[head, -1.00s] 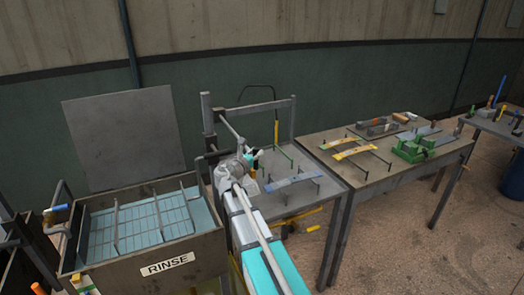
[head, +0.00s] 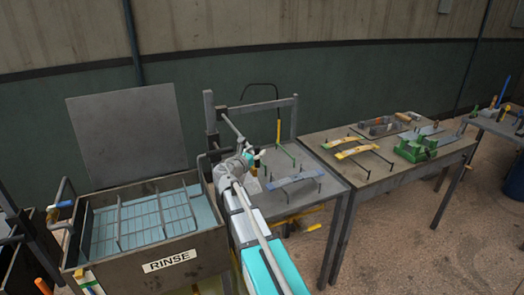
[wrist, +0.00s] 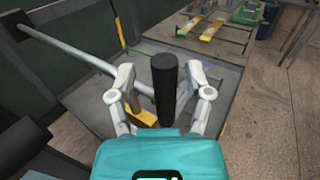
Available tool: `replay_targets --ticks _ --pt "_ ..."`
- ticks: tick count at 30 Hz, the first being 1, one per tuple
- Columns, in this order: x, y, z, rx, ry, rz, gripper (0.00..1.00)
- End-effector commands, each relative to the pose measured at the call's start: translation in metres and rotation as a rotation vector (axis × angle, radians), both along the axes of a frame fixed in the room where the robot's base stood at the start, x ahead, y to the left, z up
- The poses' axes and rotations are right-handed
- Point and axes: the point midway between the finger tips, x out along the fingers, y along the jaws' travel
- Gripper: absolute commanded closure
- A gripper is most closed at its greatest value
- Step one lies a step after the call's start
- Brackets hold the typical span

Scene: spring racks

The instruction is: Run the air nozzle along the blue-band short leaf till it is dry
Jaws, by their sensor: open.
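A bluish leaf (head: 292,180) lies on thin posts on the grey middle table in the head view; it looks like the blue-band short leaf, but its band is too small to make out. My gripper (wrist: 165,100) is open, with its two pale fingers on either side of an upright black cylinder (wrist: 165,82). A yellow part (wrist: 143,117) shows low between the fingers, beside the cylinder. These look like parts of the air nozzle, though its tip is hidden. In the head view my wrist covers most of this spot, left of the leaf.
A rinse tank (head: 160,263) stands at left. A grey frame (head: 252,106) with a bar rises behind the middle table (head: 318,199). The right table (head: 400,181) holds yellow-marked leaves (head: 357,151) and a green fixture (head: 416,148). Floor shows at lower right.

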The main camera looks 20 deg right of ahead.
Motion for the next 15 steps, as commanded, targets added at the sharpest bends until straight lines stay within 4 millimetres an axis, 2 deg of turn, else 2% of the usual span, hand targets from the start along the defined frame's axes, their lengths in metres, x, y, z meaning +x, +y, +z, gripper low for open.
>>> replay_targets --ticks 8,15 --pt "-0.006 0.006 0.0 0.0 0.0 -0.002 0.35" --pt "-0.022 0.028 0.0 0.0 0.0 0.0 0.35"
